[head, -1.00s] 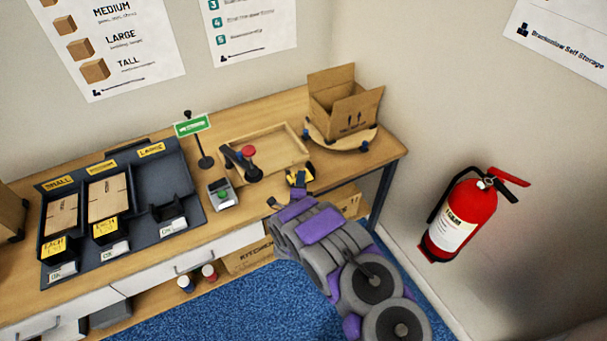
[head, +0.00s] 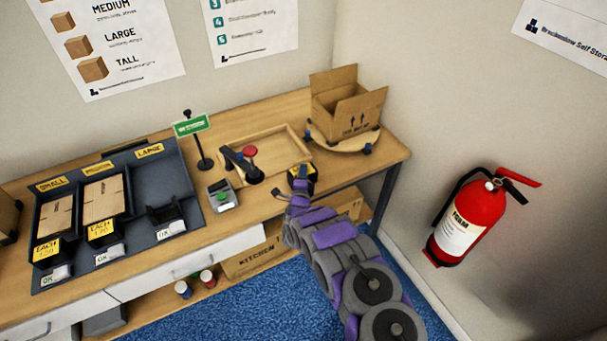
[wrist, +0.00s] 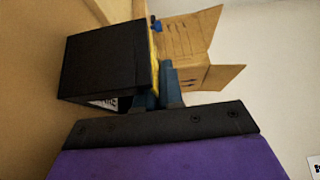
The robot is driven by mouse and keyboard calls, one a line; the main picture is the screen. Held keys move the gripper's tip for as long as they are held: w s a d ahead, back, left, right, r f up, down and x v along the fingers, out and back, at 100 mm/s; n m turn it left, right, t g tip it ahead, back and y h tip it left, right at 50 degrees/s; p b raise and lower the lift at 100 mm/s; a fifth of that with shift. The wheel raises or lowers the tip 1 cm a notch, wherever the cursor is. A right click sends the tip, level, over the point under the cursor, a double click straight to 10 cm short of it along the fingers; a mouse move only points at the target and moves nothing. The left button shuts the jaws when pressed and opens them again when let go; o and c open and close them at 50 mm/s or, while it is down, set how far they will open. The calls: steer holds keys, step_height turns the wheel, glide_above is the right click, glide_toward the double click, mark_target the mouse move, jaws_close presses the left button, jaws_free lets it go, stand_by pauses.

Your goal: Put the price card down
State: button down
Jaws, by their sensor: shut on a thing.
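The price card (head: 311,172) is a black, tent-like stand with a yellow face. My gripper (head: 300,181) is shut on it, over the bench to the right of the tape-like red-topped tool. In the wrist view the card (wrist: 103,60) fills the upper left, its black back toward me and a thin yellow edge at its right. The blue fingers of my gripper (wrist: 160,88) pinch it at that side. Its yellow face is mostly hidden. I cannot tell whether its base touches the bench.
The wooden bench (head: 265,205) has bare room near its front edge. A wooden tray (head: 285,150) lies behind the card, and an open carton (head: 347,105) stands on a round board. A black rack (head: 150,180) at left holds flat cartons and two yellow cards. A red extinguisher (head: 468,220) hangs right.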

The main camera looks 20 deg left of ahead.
steer(key=shift+a+f, duration=0.25)
steer(key=shift+a, duration=0.2)
steer(key=shift+d+f, duration=0.1)
steer(key=c, duration=1.5)
jaws_free()
steer(key=shift+d, duration=0.3)
steer(key=shift+o, duration=1.1)
steer(key=shift+a, duration=0.15)
steer(key=shift+r, duration=0.2)
steer(key=shift+s+r, duration=0.1)
steer(key=shift+s, duration=0.25)
steer(key=p+v, duration=0.3)
steer(key=v, duration=0.8)
steer(key=shift+d, duration=0.25)
